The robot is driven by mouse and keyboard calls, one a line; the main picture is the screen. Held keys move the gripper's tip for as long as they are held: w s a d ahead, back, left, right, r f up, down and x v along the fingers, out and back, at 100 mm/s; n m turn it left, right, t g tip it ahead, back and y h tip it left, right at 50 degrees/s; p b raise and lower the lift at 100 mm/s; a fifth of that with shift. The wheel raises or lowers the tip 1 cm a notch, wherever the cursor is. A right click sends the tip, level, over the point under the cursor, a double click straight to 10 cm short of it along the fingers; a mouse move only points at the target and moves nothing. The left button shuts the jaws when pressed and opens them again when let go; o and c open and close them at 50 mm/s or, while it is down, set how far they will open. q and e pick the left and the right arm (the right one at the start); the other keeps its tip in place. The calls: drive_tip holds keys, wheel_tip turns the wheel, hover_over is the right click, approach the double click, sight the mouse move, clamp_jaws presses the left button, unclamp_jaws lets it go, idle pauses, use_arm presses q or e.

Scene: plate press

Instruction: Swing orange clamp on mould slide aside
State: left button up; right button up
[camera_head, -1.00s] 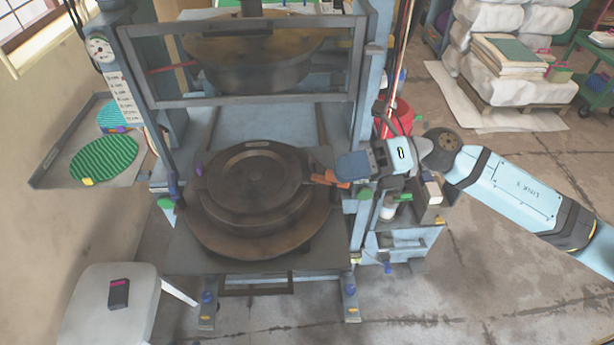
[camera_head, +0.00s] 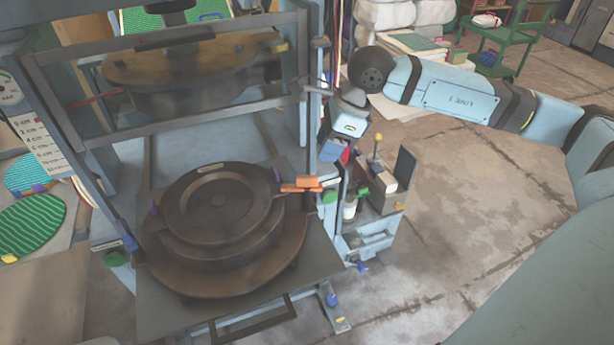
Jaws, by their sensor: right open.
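The orange clamp (camera_head: 301,185) is at the right side of the round dark mould (camera_head: 222,205), near the press's right post. Its handle points right, roughly level in the picture. The mould sits on the slide plate (camera_head: 165,290) at the front of the press. My right gripper (camera_head: 332,152) is open and points down, above and to the right of the clamp, apart from it. Its fingertips are small and partly hidden, and I see nothing held. My left gripper is not in view.
The press frame (camera_head: 205,128) stands over the back of the slide. A side shelf (camera_head: 370,238) with a white bottle and a box (camera_head: 377,185) is right of the clamp. Green round mats (camera_head: 33,225) lie at left.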

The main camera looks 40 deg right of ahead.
sight(309, 177)
drive_tip(key=x, duration=0.9)
drive_tip(key=shift+w+a+f, duration=0.15)
clamp_jaws()
